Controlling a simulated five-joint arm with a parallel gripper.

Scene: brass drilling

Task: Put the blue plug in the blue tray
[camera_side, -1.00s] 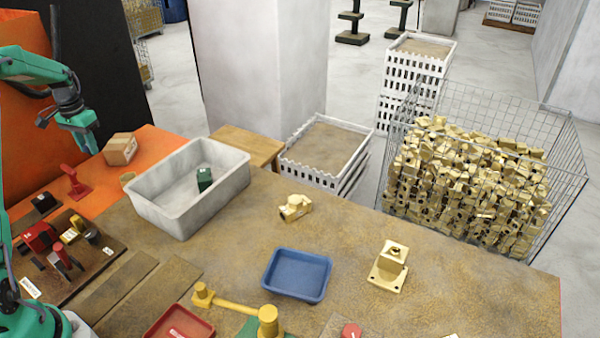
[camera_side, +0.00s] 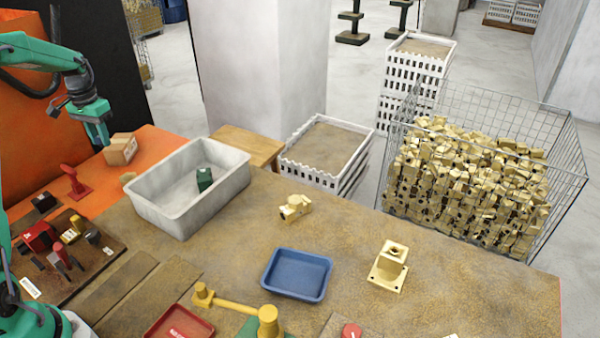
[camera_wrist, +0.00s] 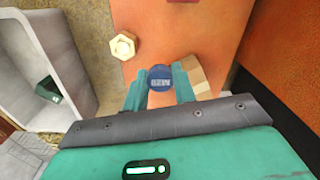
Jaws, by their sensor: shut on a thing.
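The blue plug (camera_wrist: 160,79) is between the two fingertips of my gripper (camera_wrist: 160,88) in the wrist view, with pale lettering on its end. My gripper is shut on it. In the side view my gripper (camera_side: 103,139) is raised over the orange surface at the left, near a cardboard box, and the plug cannot be made out there. The blue tray (camera_side: 296,292) lies empty on the brown bench at the lower middle of the side view, well to the right of my gripper.
A grey bin (camera_side: 190,220) holding a green block (camera_side: 204,179) stands between my gripper and the blue tray. A cardboard box (camera_side: 120,149) is close below. A brass fitting (camera_side: 293,208), a brass flanged part (camera_side: 389,266) and a red tray (camera_side: 180,323) lie around the blue tray.

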